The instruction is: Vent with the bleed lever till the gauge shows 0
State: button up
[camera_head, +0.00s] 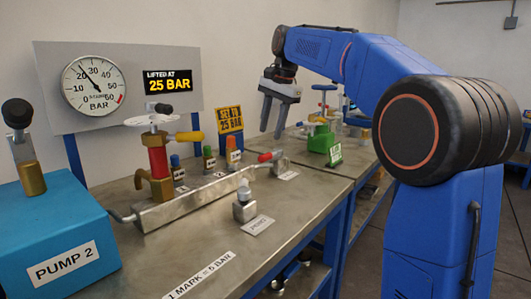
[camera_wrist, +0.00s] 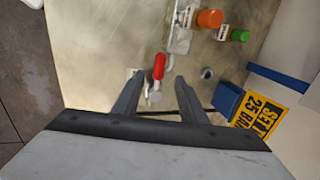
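The gauge (camera_head: 93,85) is a white dial on a grey panel; its needle points up and left, away from the red mark at lower right. A red-tipped lever (camera_head: 268,157) lies at the right end of the metal manifold (camera_head: 190,203); I take it for the bleed lever, as its label is unreadable. My gripper (camera_head: 271,134) is open and empty, pointing down above the red-tipped lever. In the wrist view the red handle (camera_wrist: 159,66) appears between the fingertips, with no visible contact.
A display (camera_head: 167,81) reads "LIFTED AT 25 BAR". A yellow sign (camera_head: 229,120) says "SET TO 25 BAR". Orange (camera_head: 232,143), green and blue capped fittings stand behind the manifold. A silver-knobbed block (camera_head: 244,207) stands in front. A blue pump box (camera_head: 60,235) is at left.

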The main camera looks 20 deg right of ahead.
aim_at(265, 155)
jog(key=x, duration=0.9)
jog(key=shift+f, duration=0.1)
jog(key=shift+c, duration=0.5)
grip_shut()
